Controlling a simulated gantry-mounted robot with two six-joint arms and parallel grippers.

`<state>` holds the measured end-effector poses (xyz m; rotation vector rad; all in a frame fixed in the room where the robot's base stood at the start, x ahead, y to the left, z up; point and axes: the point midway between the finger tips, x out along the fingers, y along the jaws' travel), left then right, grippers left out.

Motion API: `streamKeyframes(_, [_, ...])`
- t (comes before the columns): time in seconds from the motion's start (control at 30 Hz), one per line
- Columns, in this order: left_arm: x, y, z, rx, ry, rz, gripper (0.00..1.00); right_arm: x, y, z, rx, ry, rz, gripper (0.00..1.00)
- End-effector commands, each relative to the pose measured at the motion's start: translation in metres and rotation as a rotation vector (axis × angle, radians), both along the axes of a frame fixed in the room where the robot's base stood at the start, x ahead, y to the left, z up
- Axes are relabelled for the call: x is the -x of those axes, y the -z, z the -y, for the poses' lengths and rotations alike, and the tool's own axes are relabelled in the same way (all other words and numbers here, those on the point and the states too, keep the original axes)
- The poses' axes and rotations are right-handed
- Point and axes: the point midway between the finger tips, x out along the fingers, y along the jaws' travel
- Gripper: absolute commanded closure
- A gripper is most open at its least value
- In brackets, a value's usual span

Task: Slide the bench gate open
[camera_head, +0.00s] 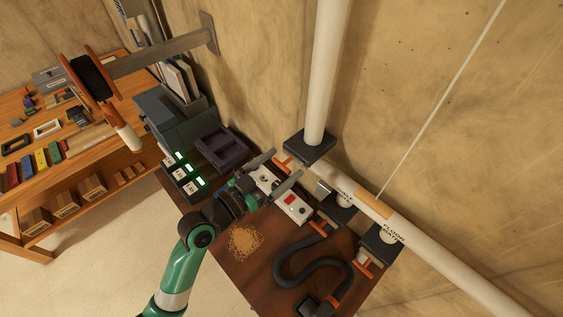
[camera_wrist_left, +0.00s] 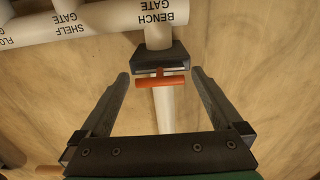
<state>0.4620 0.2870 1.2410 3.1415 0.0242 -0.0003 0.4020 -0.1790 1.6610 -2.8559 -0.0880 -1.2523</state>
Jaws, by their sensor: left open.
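The bench gate is a dark block (camera_head: 310,147) at the foot of the upright white pipe. In the left wrist view, the block (camera_wrist_left: 163,57) sits by the upside-down "BENCH GATE" label. Its orange T-shaped handle (camera_head: 282,160) sticks out toward my left gripper (camera_head: 278,166). The handle's crossbar (camera_wrist_left: 160,82) sits close to the block. My left gripper is open and empty. In the left wrist view, its fingertips (camera_wrist_left: 160,76) lie on either side of the crossbar, apart from it. I cannot tell the remaining depth. My right gripper is not in view.
Floor gate (camera_head: 385,238) and shelf gate (camera_head: 340,210) blocks hang off the sloping white pipe (camera_head: 440,262). Below are a white box with a red part (camera_head: 292,207), a dark hose (camera_head: 318,250) and a purple tray (camera_head: 221,150). A wall-mounted arm with a reel (camera_head: 93,78) stands left.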

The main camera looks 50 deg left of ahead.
Motion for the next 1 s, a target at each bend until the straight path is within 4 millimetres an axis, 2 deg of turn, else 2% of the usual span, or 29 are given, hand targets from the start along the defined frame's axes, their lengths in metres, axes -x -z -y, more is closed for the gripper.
streamKeyframes(0.1, [-0.0066, -0.0004, 0.0003, 0.0, 0.001, 0.001, 0.0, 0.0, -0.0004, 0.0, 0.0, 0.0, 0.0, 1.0])
streamKeyframes(0.33, [-0.0069, 0.0, 0.0001, 0.0, 0.0, 0.001, 0.02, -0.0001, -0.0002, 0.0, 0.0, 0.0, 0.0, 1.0])
streamKeyframes(0.87, [-0.0065, -0.0001, 0.0001, 0.0, 0.0, 0.001, 0.97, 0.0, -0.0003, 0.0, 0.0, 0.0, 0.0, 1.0])
streamKeyframes(0.9, [-0.0065, -0.0001, 0.0001, 0.0, 0.0, 0.001, 1.0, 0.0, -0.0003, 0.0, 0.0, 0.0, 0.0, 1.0])
streamKeyframes(1.0, [-0.0065, -0.0002, 0.0001, 0.0, 0.0, 0.001, 1.0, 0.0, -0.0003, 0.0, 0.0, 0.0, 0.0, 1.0])
